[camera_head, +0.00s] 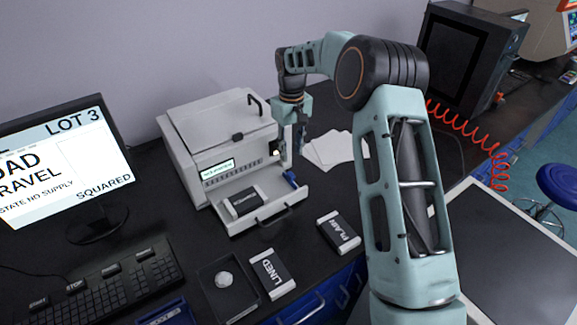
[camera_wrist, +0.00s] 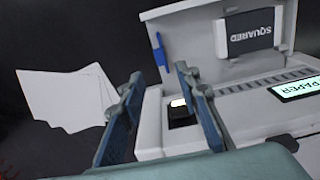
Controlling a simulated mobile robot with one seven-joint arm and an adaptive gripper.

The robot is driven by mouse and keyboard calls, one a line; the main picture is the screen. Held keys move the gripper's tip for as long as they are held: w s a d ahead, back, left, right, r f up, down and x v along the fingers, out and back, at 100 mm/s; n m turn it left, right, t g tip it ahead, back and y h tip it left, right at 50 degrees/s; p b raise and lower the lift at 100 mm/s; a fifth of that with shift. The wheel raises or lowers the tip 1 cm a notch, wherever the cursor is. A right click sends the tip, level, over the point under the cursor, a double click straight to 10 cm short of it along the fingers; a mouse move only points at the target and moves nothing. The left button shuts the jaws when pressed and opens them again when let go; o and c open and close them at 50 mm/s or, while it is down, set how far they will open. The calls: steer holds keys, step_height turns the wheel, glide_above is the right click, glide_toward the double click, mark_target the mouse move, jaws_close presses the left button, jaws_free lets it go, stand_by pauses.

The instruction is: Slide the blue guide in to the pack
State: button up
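The blue guide (camera_head: 291,179) stands at the right side of the printer's open tray (camera_head: 265,212). It also shows in the wrist view (camera_wrist: 161,54). A bare gap of tray separates guide and pack. My gripper (camera_head: 291,148) points down beside the printer's right front, above the guide. In the wrist view its two fingers (camera_wrist: 163,84) are apart with nothing held, and the guide is beyond the fingertips.
The printer (camera_head: 210,135) has a lit display and a small lit knob (camera_wrist: 181,110) near my fingers. White sheets (camera_head: 328,149) lie to its right. Packs marked PLAIN (camera_head: 338,231) and LINED (camera_head: 271,273) and a black tray (camera_head: 228,304) lie in front. A monitor (camera_head: 60,160) and keyboard are left.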

mark_target(291, 174)
step_height(291, 174, down, 9)
steer(key=shift+f+p, duration=0.1)
steer(key=shift+p, duration=0.45)
steer(key=shift+c, duration=0.2)
jaws_close()
